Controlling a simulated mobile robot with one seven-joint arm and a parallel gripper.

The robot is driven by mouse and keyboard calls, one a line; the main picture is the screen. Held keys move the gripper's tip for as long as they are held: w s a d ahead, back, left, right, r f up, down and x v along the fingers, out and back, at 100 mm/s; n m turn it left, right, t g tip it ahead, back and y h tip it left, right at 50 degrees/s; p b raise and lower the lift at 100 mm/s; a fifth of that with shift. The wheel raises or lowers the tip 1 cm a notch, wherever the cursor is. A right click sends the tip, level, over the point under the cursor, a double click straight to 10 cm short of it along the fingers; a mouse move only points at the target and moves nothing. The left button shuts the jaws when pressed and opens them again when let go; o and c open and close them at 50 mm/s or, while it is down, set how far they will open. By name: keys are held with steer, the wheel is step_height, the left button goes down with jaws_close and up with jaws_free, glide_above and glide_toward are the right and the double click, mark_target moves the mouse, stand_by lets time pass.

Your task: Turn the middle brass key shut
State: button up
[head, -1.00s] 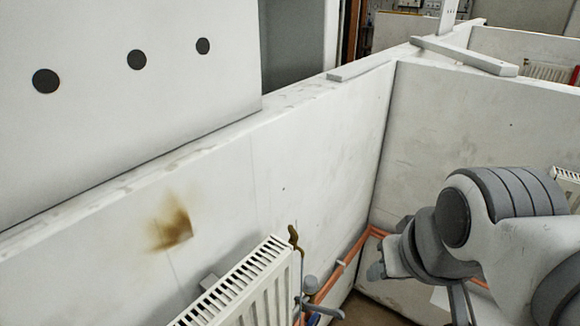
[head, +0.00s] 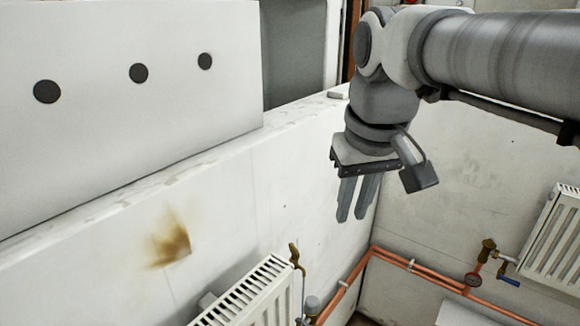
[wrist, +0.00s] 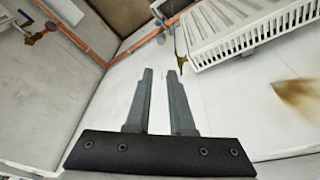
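A brass key (head: 295,256) stands at the top right corner of the near white radiator (head: 255,292). It also shows in the wrist view (wrist: 181,50), just beyond my fingertips, beside that radiator. A second brass fitting (head: 487,250) sits on the copper pipes left of the right-hand radiator; it appears at the upper left of the wrist view (wrist: 37,30). I cannot tell from these frames which is the middle one. My gripper (head: 350,218) points down above and right of the near key. Its two fingers (wrist: 160,72) are apart with nothing between them.
Copper pipes (head: 430,272) run along the bay's wall bases, with a gauge (head: 473,280) and a blue lever (head: 508,281). A white partition wall (head: 240,180) with a brown stain (head: 172,243) stands behind the near radiator. The right-hand radiator (head: 558,240) hangs on the other wall.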

mark_target(295, 249)
steer(key=w+a+r+n+g+b, duration=0.1)
steer(key=w+a+r+n+g, duration=0.15)
steer(key=w+a, duration=0.6)
steer(key=f+b, duration=0.1)
steer(key=f, duration=0.5)
steer(key=f+b, duration=0.1)
steer(key=f, duration=1.1)
steer(key=shift+w+d+b, duration=0.1)
steer(key=shift+d+b, duration=0.25)
steer(key=shift+b, duration=0.05)
jaws_close()
